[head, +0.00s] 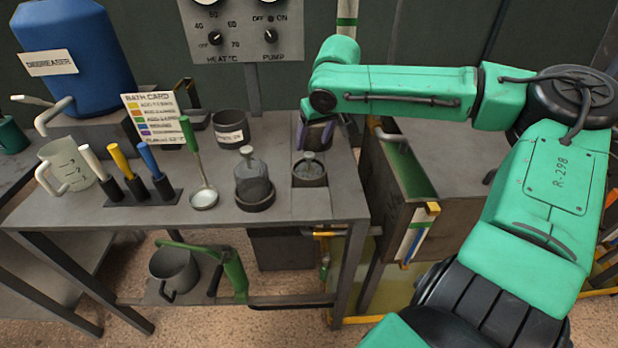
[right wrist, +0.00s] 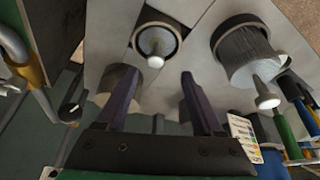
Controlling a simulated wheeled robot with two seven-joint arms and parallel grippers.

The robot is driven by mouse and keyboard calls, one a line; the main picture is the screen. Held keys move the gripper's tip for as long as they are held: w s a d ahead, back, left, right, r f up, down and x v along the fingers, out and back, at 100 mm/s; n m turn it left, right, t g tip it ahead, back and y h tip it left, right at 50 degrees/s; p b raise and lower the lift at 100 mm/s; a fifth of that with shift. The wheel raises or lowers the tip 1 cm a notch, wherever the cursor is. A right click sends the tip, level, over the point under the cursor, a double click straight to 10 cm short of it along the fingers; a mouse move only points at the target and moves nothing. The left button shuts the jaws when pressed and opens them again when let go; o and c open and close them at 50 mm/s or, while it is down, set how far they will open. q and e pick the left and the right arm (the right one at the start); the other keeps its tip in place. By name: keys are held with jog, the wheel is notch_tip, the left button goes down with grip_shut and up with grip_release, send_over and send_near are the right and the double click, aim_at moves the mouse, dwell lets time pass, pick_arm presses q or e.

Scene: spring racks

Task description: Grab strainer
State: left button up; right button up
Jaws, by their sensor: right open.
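A strainer (head: 309,172) with a pale knob on its stem sits low in a square opening at the right end of the bench. It also shows in the right wrist view (right wrist: 157,42). A second, taller mesh strainer (head: 253,183), with a similar knob, stands in a dark round dish to its left; the right wrist view shows it too (right wrist: 243,60). My right gripper (head: 314,138) is just behind the seated strainer. In the right wrist view its two fingers (right wrist: 158,80) are apart, with nothing between them. My left gripper is out of view.
A ladle (head: 204,198) with a green handle, a rack of coloured-handled tools (head: 150,193), a dark cup (head: 231,128) and a bath card (head: 152,115) stand left on the bench. An open tank (head: 395,200) stands beside the bench's right end.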

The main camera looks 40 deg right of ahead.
aim_at(310, 155)
jog(key=x, duration=0.4)
jog(key=shift+f, duration=0.1)
jog(key=x, duration=0.5)
jog(key=shift+d+f, duration=0.3)
jog(key=shift+d, duration=0.1)
jog(key=shift+w+f, duration=0.2)
jog(key=shift+w, duration=0.05)
jog(key=c, duration=1)
grip_shut()
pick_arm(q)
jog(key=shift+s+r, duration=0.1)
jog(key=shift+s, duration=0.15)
